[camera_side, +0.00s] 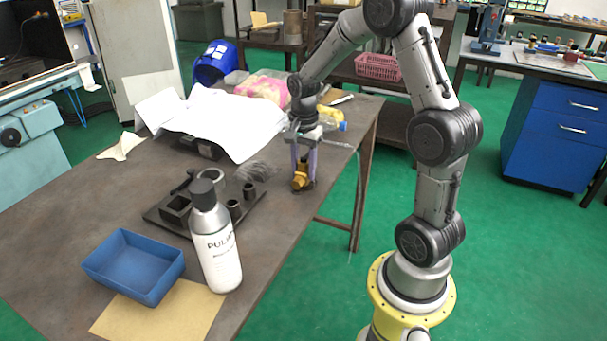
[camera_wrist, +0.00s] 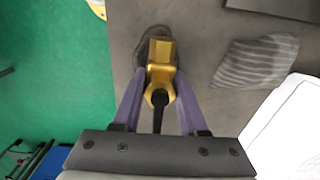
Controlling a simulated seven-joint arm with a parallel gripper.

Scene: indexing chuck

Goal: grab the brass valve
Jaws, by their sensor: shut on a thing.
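The brass valve (camera_side: 299,179) is on the table (camera_side: 135,190) near its right edge, below my gripper (camera_side: 303,164). In the wrist view the golden valve (camera_wrist: 161,62) has a blocky far end and a dark stem pointing toward the gripper's palm. The purple fingers of my gripper (camera_wrist: 160,88) stand on either side of the valve and are shut on it. A dark patch lies under and around the valve; I cannot tell whether the valve is lifted off the table.
A dark fixture plate (camera_side: 250,217) with several holders stands to the left, behind a white bottle (camera_side: 217,250). Crumpled grey cloth (camera_side: 257,171) and white paper (camera_side: 215,118) lie close to the valve.

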